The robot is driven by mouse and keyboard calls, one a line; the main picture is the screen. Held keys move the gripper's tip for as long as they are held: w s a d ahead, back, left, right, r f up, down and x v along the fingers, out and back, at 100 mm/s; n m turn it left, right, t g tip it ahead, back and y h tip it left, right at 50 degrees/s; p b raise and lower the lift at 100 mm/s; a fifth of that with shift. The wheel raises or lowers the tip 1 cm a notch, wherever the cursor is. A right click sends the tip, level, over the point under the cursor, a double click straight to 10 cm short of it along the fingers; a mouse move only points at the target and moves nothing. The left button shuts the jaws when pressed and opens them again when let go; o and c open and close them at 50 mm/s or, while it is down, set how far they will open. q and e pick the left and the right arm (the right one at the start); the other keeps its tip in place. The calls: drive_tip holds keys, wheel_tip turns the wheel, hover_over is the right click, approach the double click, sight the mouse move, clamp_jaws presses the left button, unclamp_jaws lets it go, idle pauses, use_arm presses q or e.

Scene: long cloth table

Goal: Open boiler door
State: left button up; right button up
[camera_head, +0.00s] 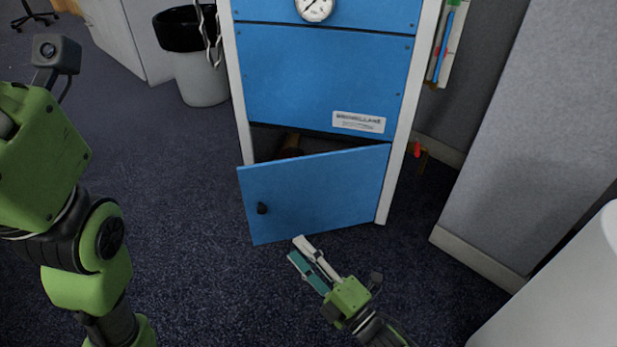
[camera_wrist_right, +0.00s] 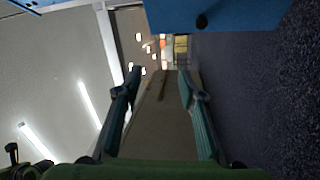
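The boiler (camera_head: 325,75) is a blue cabinet with white side posts. Its lower door (camera_head: 320,195) stands partly open, with its left edge swung out and its right edge at the post. A black knob (camera_head: 262,208) is near the door's left edge. My right gripper (camera_head: 299,250) is just in front of the door's lower edge, open and empty. The wrist view shows its two fingers apart (camera_wrist_right: 160,75), with the blue door (camera_wrist_right: 240,14) and knob (camera_wrist_right: 201,21) at the top. My left arm shows at the left, but its gripper is out of the picture.
Inside the dark opening lies a brownish object (camera_head: 291,146), partly hidden by the door. A bin (camera_head: 203,82) with a black liner stands left of the boiler. A grey partition (camera_head: 530,150) stands to the right. The dark carpet (camera_head: 190,200) left of the door is clear.

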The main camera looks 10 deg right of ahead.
drive_tip(key=s+r+m+t+y+p, duration=0.1)
drive_tip(key=s+r+m+t+p, duration=0.1)
drive_tip(key=r, duration=1.1)
drive_tip(key=s+r+m+t+y+p, duration=0.1)
drive_tip(key=r+m, duration=0.4)
drive_tip(key=r, duration=0.9)
drive_tip(key=s+t+y, duration=0.1)
drive_tip(key=s+t, duration=0.1)
drive_tip(key=shift+s+d+r+t+p, duration=0.2)
drive_tip(key=shift+s+r+t+p, duration=0.1)
drive_tip(key=shift+s+t+p, duration=0.1)
